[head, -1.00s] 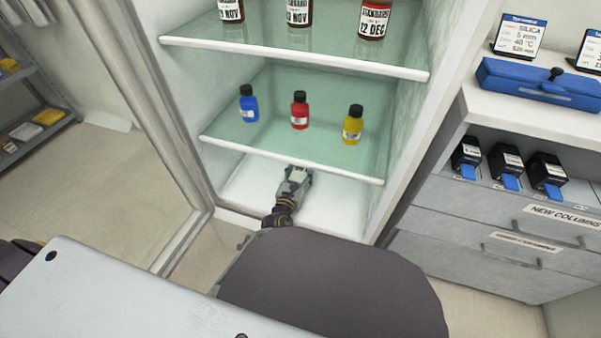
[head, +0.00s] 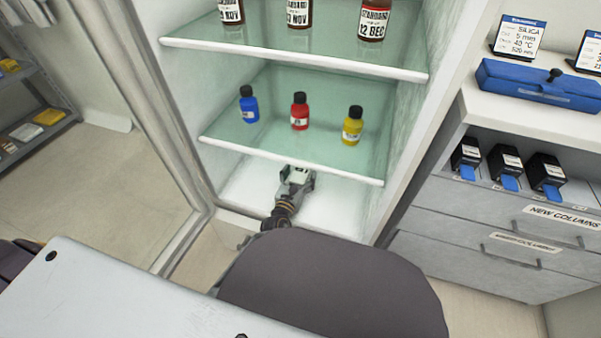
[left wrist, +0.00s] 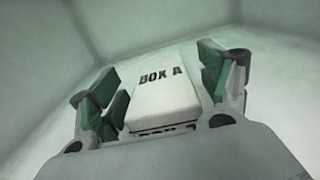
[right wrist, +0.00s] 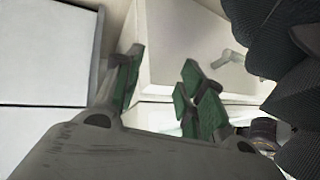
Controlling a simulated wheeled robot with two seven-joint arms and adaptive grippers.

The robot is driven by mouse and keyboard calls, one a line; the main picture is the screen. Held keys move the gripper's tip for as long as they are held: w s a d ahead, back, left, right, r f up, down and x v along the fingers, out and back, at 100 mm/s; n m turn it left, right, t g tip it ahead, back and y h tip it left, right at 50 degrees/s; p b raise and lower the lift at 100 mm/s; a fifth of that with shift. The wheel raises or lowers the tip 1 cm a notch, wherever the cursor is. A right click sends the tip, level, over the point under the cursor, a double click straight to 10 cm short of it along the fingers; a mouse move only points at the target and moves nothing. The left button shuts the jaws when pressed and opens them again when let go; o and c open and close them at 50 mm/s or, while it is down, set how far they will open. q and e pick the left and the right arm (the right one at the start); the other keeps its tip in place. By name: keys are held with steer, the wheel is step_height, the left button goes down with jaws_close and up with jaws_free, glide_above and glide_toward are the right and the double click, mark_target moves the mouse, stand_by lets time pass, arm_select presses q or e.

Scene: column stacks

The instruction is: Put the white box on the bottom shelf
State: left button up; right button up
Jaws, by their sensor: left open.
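The white box (left wrist: 165,92), printed "BOX A", stands on the white bottom shelf (head: 335,205) of the open cabinet. My left gripper (left wrist: 160,80) is open, with one finger on each side of the box. Small gaps show between the fingers and the box. In the head view, my left gripper (head: 298,177) reaches in low under the middle glass shelf, and the box is mostly hidden there. My right gripper (right wrist: 158,80) is open and empty in the right wrist view, in front of pale drawer fronts.
The middle glass shelf (head: 290,160) holds blue (head: 249,106), red (head: 300,113) and yellow (head: 353,127) bottles above my left gripper. Brown bottles stand on the shelf above. A drawer unit (head: 480,225) stands at the right. The bottom shelf has free room beside the gripper.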

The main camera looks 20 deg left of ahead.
arm_select(q)
steer(key=s+p, duration=0.1)
steer(key=s, duration=0.3)
steer(key=s+p, duration=0.1)
steer(key=s, duration=0.4)
steer(key=shift+s+a+p, duration=0.2)
steer(key=shift+s+p, duration=0.1)
steer(key=shift+p, duration=0.05)
steer(key=shift+s, duration=0.8)
arm_select(e)
step_height(320, 180, up, 6)
steer(key=d+g, duration=0.1)
steer(key=shift+n+h, duration=0.3)
steer(key=shift+h, duration=0.1)
steer(key=shift+s+f, duration=0.25)
steer(key=shift+f, duration=0.1)
arm_select(q)
steer(key=shift+a, duration=0.1)
arm_select(e)
steer(key=shift+s+a, duration=0.1)
steer(key=shift+a, duration=0.05)
